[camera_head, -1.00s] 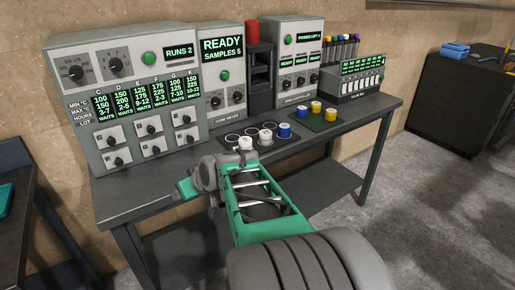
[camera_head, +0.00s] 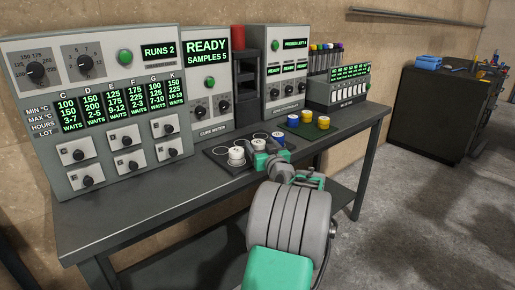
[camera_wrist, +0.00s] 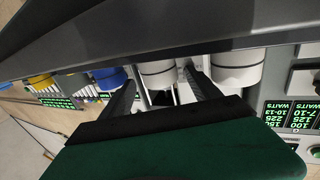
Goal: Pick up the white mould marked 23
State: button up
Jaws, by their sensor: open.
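Two white moulds stand on the dark mat (camera_head: 219,153) at the bench's front. The left one (camera_head: 236,156) is clear in the head view; the other (camera_head: 259,145) is partly hidden by my gripper (camera_head: 268,156). In the wrist view both show on their sides: one (camera_wrist: 159,74) in the middle, the other (camera_wrist: 238,66) to its right. My open gripper (camera_wrist: 159,80) has its dark fingers on either side of the middle white mould; one finger reaches into the gap between the two. I cannot tell whether they touch it. No number 23 is readable on either.
A blue mould (camera_head: 278,138) stands on the mat close to the right of my gripper. Blue and yellow moulds, such as one yellow (camera_head: 323,122), stand on a green mat farther right. Control boxes, including the cure meter (camera_head: 208,85), line the back. The bench front left is clear.

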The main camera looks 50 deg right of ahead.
jog(key=shift+w, duration=0.1)
jog(key=shift+c, duration=0.5)
grip_shut()
